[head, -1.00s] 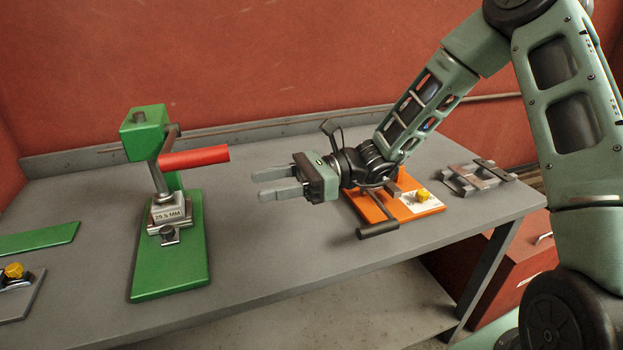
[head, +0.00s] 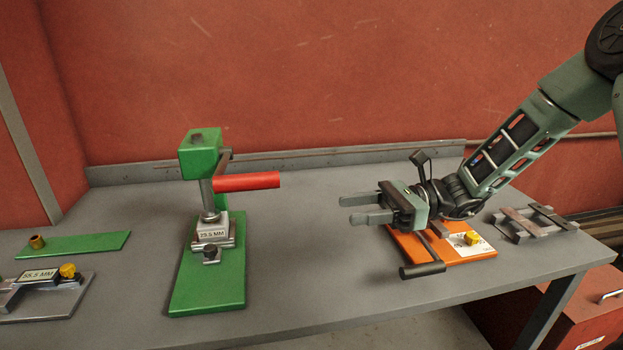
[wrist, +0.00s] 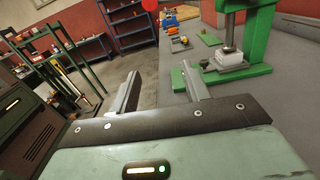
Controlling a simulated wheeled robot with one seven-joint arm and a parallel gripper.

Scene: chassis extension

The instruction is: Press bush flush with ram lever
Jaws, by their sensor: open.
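A green press (head: 196,155) stands on the grey bench, left of centre in the head view. Its red ram lever (head: 246,181) points right, roughly level. The ram (head: 208,197) meets or nearly meets a light block labelled in MM (head: 213,231) on the press base; the bush there cannot be made out. The press also shows at the upper right of the wrist view (wrist: 262,20). My gripper (head: 354,209) is open and empty, right of the lever and apart from it, with its fingers pointing left. A small brass bush-like piece (head: 37,242) stands on a green plate at the left.
An orange fixture (head: 450,251) with a dark-handled bar and yellow knob lies below and behind my gripper. Grey metal bars (head: 535,222) lie at the right. A grey fixture (head: 45,298) with a yellow knob is at the front left. Bare bench lies between press and orange fixture.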

